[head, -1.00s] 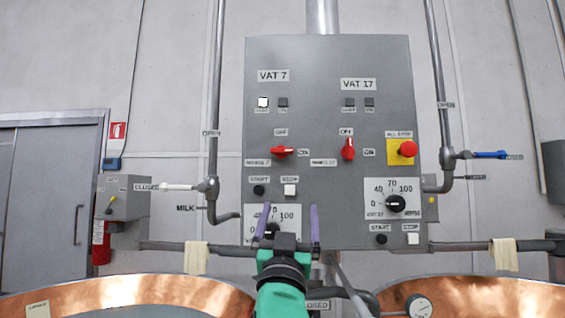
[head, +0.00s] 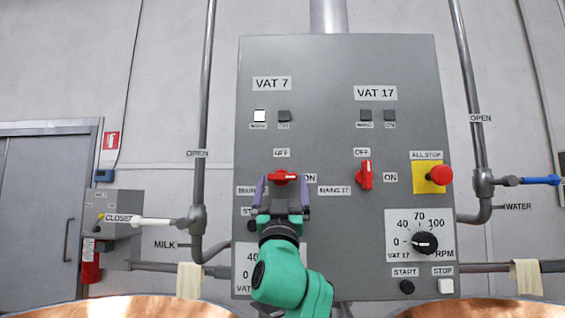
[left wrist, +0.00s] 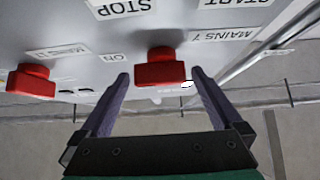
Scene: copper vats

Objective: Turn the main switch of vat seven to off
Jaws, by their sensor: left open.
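The red main switch of vat seven (head: 283,177) is on the grey panel under the VAT 7 label (head: 272,83). Its handle lies sideways, toward the ON label (head: 309,178); the OFF label (head: 282,153) is above it. My left gripper (head: 282,190) is open, its two purple fingers to either side of the switch. In the left wrist view the red switch (left wrist: 160,68) shows between the open fingertips (left wrist: 160,76), with gaps on both sides; I cannot tell whether the fingers reach the knob's depth. My right gripper is not in view.
The vat seventeen switch (head: 365,175) stands upright to the right, toward its OFF label. A red all-stop button (head: 440,175) on a yellow plate is further right. Pipes flank the panel, and copper vats (head: 150,307) lie below.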

